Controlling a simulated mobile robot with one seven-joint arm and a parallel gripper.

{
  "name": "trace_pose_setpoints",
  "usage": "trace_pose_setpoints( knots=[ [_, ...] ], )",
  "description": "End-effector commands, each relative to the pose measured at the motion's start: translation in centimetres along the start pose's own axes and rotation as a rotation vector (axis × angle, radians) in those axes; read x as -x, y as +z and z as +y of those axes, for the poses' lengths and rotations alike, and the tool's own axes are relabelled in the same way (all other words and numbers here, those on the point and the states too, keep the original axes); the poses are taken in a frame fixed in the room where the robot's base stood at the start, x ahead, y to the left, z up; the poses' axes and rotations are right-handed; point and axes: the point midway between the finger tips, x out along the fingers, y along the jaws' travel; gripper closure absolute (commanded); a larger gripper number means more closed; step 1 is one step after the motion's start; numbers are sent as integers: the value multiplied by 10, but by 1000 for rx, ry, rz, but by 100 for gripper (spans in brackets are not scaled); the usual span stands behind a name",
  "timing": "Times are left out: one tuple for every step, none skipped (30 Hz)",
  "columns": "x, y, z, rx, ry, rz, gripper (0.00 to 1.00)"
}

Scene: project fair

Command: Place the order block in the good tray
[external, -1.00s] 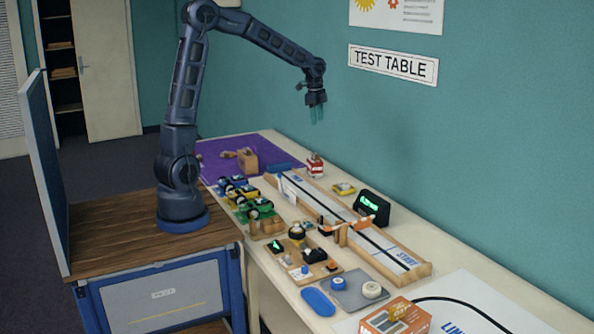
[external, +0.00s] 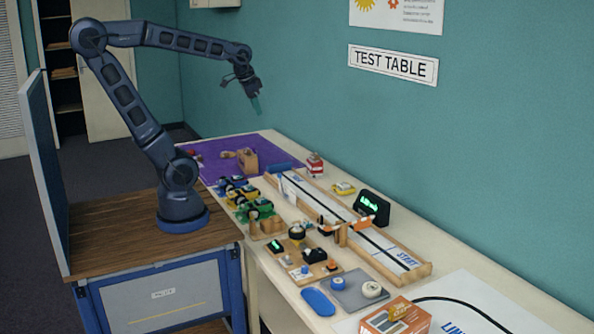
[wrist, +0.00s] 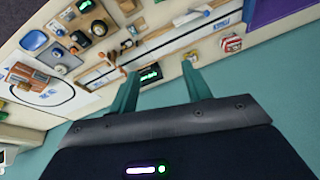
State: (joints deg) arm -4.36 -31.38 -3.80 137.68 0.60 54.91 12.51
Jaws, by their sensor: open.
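My gripper (external: 256,104) hangs in the air above the far part of the table, tilted, well clear of everything on it. In the wrist view its two fingers (wrist: 158,72) are spread apart with nothing between them. I cannot tell which object is the order block, and no tray is clearly marked as the good tray. A small red and white item (external: 315,166) stands by the far end of the wooden track and also shows in the wrist view (wrist: 231,44). A wooden piece (external: 247,160) stands on the purple mat (external: 211,152).
A long wooden track (external: 405,266) runs along the table beside a black display (external: 373,208). Several small toy vehicles (external: 236,191) sit left of it. A blue oval (external: 318,302), a grey plate (external: 352,301) and an orange box (external: 397,318) are at the near end. A wall is behind.

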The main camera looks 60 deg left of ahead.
Motion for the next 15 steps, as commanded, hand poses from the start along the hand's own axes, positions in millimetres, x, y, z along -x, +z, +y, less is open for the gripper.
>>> trace_pose_setpoints(
  knots=[
    [4,14,4,33,3,18,51],
    [5,22,6,55,6,26,51],
    [6,32,8,84,11,36,51],
    [7,38,9,104,14,43,51],
    [7,44,10,121,18,49,51],
    [8,51,12,144,22,57,51],
    [7,56,13,158,26,61,51],
    [7,61,14,173,29,66,51],
    [7,65,15,187,32,70,51],
    [7,68,15,197,35,73,51],
    [7,70,16,204,37,76,51],
    [7,73,17,211,39,77,51],
    [6,74,17,215,40,78,51],
    [6,75,17,218,41,79,51],
    [6,76,17,221,41,79,51]
  ],
)
